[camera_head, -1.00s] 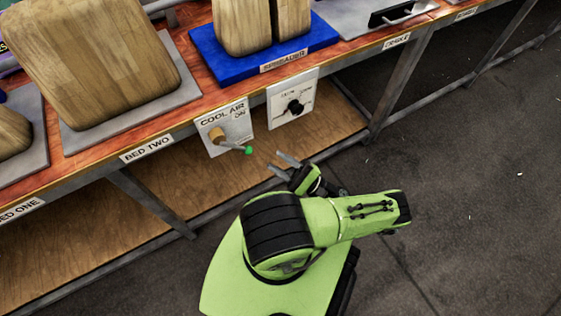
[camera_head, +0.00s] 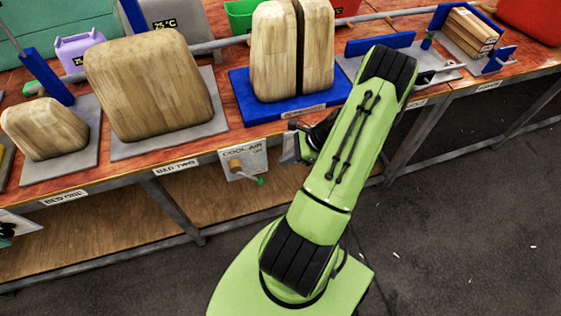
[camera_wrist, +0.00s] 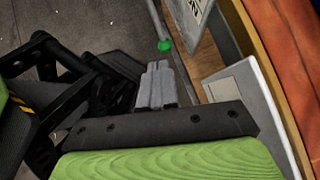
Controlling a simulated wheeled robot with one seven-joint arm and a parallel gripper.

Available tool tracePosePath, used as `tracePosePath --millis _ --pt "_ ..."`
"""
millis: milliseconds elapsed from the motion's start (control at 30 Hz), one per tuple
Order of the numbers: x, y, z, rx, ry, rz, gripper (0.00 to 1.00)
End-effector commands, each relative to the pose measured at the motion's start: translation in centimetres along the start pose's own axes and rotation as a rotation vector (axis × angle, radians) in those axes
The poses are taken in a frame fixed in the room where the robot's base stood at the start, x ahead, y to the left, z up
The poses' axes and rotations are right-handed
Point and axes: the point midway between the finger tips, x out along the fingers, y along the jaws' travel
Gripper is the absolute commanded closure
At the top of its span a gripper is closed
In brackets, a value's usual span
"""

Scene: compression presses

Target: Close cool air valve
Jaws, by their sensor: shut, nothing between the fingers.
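The cool air valve panel (camera_head: 252,158) is a white plate on the bench's front edge, marked "COOL AIR". A brass valve body (camera_head: 236,164) sits on it, with a thin handle slanting down to the right to a green tip (camera_head: 262,181). In the wrist view the green tip (camera_wrist: 165,45) shows just beyond my gripper (camera_wrist: 158,66), whose grey fingers are together and empty. A gap shows between fingers and tip. In the head view my gripper (camera_head: 290,148) is right of the panel, partly hidden behind my arm.
The bench (camera_head: 120,172) carries wooden blocks on grey plates and a blue base (camera_head: 240,95). A second white panel (camera_wrist: 240,100) is close on the right in the wrist view; my arm hides that area in the head view. Open floor (camera_head: 450,220) lies at the right.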

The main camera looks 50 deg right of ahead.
Motion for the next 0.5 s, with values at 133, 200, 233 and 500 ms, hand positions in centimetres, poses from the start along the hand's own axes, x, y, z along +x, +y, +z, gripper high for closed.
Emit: tracePosePath --millis 133,200,233,500 --pt "3.7 0.1 -0.2 -0.001 -0.004 0.005 1.00" --pt "5.3 0.1 -0.2 -0.003 -0.005 0.005 1.00" --pt "5.9 0.1 -0.2 -0.002 -0.005 0.004 1.00" --pt "10.8 0.1 0.5 -0.003 -0.005 0.003 1.00"
